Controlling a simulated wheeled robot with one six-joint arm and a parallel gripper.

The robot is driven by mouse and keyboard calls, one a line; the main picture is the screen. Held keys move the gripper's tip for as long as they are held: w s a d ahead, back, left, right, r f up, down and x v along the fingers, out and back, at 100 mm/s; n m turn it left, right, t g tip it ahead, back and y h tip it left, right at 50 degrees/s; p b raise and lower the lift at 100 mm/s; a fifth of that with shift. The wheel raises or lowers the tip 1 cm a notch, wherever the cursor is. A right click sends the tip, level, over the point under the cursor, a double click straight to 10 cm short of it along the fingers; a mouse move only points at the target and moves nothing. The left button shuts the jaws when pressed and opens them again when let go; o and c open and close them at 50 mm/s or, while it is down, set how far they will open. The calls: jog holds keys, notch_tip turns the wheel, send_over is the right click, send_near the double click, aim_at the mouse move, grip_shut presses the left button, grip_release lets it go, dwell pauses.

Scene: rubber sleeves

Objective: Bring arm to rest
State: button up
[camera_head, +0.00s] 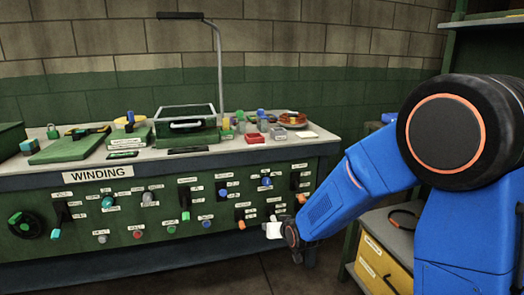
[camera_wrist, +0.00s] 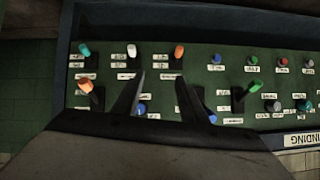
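My gripper (camera_head: 290,236) is in front of the right part of the green control panel (camera_head: 150,262) in the head view. In the wrist view its two dark fingers (camera_wrist: 159,80) stand apart, with nothing held between them. The panel with its levers and knobs lies beyond the fingertips there. A white piece (camera_head: 273,229) shows beside the gripper in the head view; I cannot tell whether they touch. My blue arm reaches down and left from the right side, partly bent.
A shelf with a yellow bin (camera_head: 383,262) stands at the right, close to my arm.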

jog(key=s+d+r+m+g+h, duration=0.1)
jog(key=s+d+r, duration=0.4)
jog(key=s+d, duration=0.3)
jog(key=s+d+r+g+h, duration=0.1)
jog(key=s+d+r+g, duration=0.1)
jog(key=s+d+r, duration=0.5)
jog(key=s+d+g+h, duration=0.1)
jog(key=s+d, duration=0.4)
jog(key=s, duration=0.7)
jog(key=s+d+m+g, duration=0.1)
jog(key=s+d, duration=0.3)
jog(key=s, duration=0.9)
jog(key=shift+s+d+r+g+h, duration=0.2)
jog(key=shift+d+r+g+h, duration=0.2)
jog(key=shift+g, duration=0.1)
